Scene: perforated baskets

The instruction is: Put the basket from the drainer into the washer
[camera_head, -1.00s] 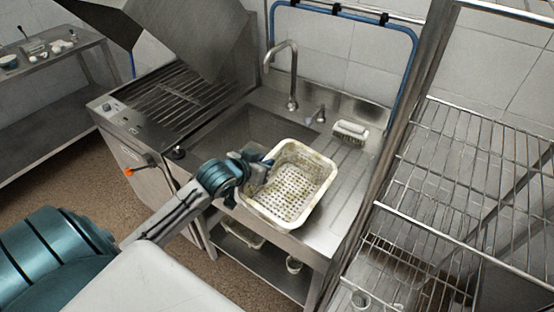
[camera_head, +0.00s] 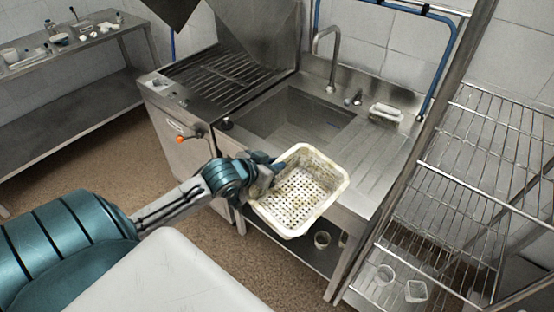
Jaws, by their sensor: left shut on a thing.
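The white perforated basket (camera_head: 295,198) is stained and looks empty. My left gripper (camera_head: 274,172) is shut on its left rim and holds it in front of the sink counter's front edge, slightly tilted. The drainer (camera_head: 375,165) is the grooved steel surface right of the sink basin, with no basket on it. The washer (camera_head: 222,80) stands left of the sink. Its hood is raised and its slatted rack bed is bare. My right gripper is not in view.
The sink basin (camera_head: 297,112) with a tall faucet (camera_head: 330,62) lies between washer and drainer. A brush (camera_head: 385,112) lies at the back of the drainer. A wire shelf (camera_head: 470,190) stands close on the right. A side table (camera_head: 75,45) with small items is at far left.

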